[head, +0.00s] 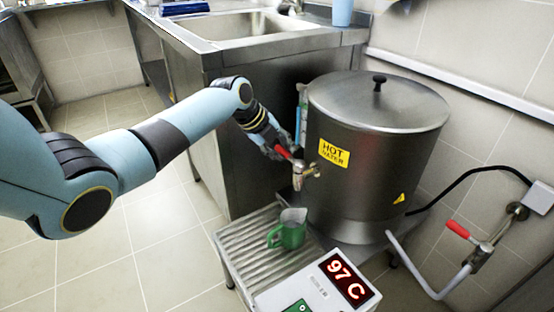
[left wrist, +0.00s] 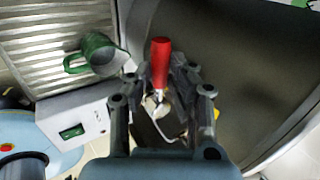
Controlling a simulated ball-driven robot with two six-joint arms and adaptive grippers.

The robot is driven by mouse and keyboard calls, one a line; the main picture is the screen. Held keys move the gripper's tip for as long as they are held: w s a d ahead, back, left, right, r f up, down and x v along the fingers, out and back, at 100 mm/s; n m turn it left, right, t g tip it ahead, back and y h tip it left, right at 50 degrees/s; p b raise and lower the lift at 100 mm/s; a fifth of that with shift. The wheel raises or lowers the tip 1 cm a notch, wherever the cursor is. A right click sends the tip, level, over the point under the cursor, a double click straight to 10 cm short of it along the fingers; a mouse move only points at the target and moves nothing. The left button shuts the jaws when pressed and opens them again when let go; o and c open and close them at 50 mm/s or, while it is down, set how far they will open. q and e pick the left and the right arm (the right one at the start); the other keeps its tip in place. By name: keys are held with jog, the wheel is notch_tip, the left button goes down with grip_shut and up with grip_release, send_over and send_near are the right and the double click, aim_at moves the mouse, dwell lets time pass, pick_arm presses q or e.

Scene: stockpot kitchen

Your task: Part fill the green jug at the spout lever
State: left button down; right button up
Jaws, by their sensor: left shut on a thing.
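The green jug (head: 288,230) stands upright on the ribbed drain tray (head: 240,254), below and a little in front of the spout. In the left wrist view the jug (left wrist: 95,55) shows its open mouth and its handle; I cannot make out its contents. The spout (head: 305,175) juts from the steel hot-water pot (head: 385,150). My left gripper (head: 284,150) is shut on the red spout lever (left wrist: 160,62), which shows between the fingers in the left wrist view. I cannot tell whether water is running. My right gripper is not in view.
A control box (head: 300,296) with a lit "97 C" display (head: 345,278) sits in front of the tray. A red-handled valve (head: 465,232) and hose are at the right. A steel sink counter (head: 235,130) stands behind my left arm.

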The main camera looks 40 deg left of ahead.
pick_arm(q)
jog(key=shift+w+f+m, duration=0.1)
jog(key=shift+f+m, duration=0.1)
jog(key=shift+m, duration=0.1)
jog(key=shift+r, duration=0.1)
jog(key=c, duration=1.7)
grip_release()
jog(key=o, duration=0.5)
jog(key=shift+r, duration=0.1)
jog(key=v, duration=1.2)
jog(key=shift+w+a, duration=0.1)
jog(key=shift+w, duration=0.05)
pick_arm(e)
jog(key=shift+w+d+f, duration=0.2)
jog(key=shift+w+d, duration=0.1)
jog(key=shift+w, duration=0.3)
